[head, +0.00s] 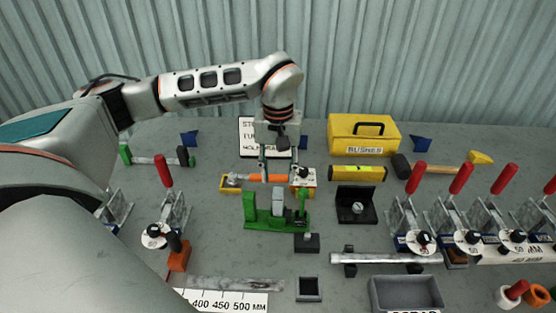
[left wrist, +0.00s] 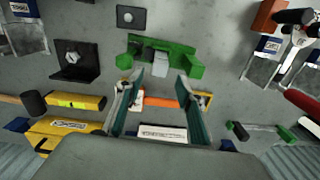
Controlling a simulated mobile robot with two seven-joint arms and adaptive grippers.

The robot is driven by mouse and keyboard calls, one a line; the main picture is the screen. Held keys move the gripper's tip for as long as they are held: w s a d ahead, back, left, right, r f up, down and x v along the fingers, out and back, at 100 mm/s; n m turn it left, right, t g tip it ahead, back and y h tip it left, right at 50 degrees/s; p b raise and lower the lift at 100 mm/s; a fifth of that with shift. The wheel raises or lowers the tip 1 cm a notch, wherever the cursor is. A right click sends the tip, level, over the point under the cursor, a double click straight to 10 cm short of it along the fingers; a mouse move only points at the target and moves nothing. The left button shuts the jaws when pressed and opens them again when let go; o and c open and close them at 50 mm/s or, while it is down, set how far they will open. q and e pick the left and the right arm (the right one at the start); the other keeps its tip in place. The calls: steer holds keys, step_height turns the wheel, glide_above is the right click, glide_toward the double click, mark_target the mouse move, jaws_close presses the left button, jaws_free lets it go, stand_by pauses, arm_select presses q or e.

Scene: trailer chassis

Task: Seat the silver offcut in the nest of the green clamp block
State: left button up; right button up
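The green clamp block (head: 250,208) stands on the grey bench near the middle, with a green upright at each end. It also shows in the left wrist view (left wrist: 193,68). A silver-grey piece, apparently the silver offcut (head: 278,200), stands upright between its uprights; it shows in the left wrist view too (left wrist: 159,58). I cannot tell whether it is fully down in the nest. My left gripper (head: 276,172) points down just behind the block. Its fingers (left wrist: 160,78) are apart with nothing between them, clear of the offcut. My right gripper is not in view.
An orange-handled tool (head: 268,178) lies behind the block, beneath my left gripper. A black bracket (head: 357,215) and small black block (head: 307,243) stand nearby. Red-handled toggle clamps (head: 410,205) line the right. A yellow case (head: 363,134) and white sign (head: 247,138) stand behind.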

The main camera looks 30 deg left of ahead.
arm_select(q)
steer(key=shift+r, duration=2.5)
